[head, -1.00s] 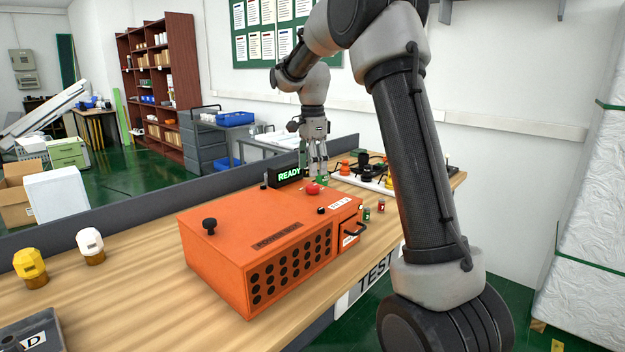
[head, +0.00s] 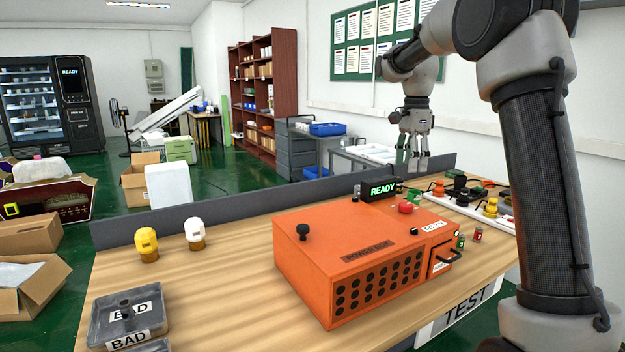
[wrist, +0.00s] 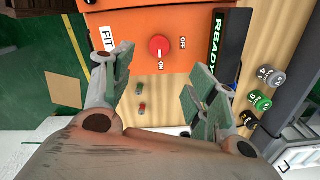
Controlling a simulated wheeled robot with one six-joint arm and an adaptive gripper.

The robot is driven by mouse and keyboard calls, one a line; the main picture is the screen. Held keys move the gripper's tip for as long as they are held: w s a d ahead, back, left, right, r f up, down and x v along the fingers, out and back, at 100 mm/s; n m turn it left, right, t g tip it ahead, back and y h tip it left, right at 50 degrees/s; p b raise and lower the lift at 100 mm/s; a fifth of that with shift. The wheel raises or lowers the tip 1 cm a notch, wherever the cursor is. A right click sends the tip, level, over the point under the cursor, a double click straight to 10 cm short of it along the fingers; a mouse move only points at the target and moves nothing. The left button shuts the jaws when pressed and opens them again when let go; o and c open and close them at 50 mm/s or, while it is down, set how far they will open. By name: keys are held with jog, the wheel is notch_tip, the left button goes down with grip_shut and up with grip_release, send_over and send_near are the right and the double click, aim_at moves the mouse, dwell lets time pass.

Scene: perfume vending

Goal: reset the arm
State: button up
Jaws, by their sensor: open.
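My gripper (head: 412,160) hangs from my raised arm above the far right part of the bench, its fingers pointing down. In the wrist view my gripper (wrist: 160,88) is open, with nothing between its fingers. Below it is the orange tester box (head: 345,250) with a red knob (head: 405,208). The knob also shows in the wrist view (wrist: 159,47), between the OFF and ON labels. The green READY display (head: 382,188) stands behind the box.
Two small cylinders, one green (head: 460,241) and one red (head: 477,235), stand right of the box. A yellow-capped (head: 147,245) and a white-capped bottle (head: 195,234) stand left. A BAD tray (head: 128,318) is at front left. A grey partition (head: 250,208) edges the bench.

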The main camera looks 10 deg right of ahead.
jog(key=f+n, duration=0.1)
jog(key=n, duration=0.1)
jog(key=s+f+n, duration=0.1)
jog(key=f+n, duration=0.1)
jog(key=n, duration=0.1)
jog(key=shift+f, duration=0.15)
jog(key=s+n+t, duration=0.2)
jog(key=s+n, duration=0.4)
jog(key=s, duration=1.1)
jog(key=s+a+n+t, duration=0.1)
jog(key=s+n, duration=0.5)
jog(key=s, duration=1.1)
jog(key=shift+s+a+f+n+t, duration=0.15)
jog(key=shift+a+n+t, duration=0.15)
jog(key=shift+t, duration=0.3)
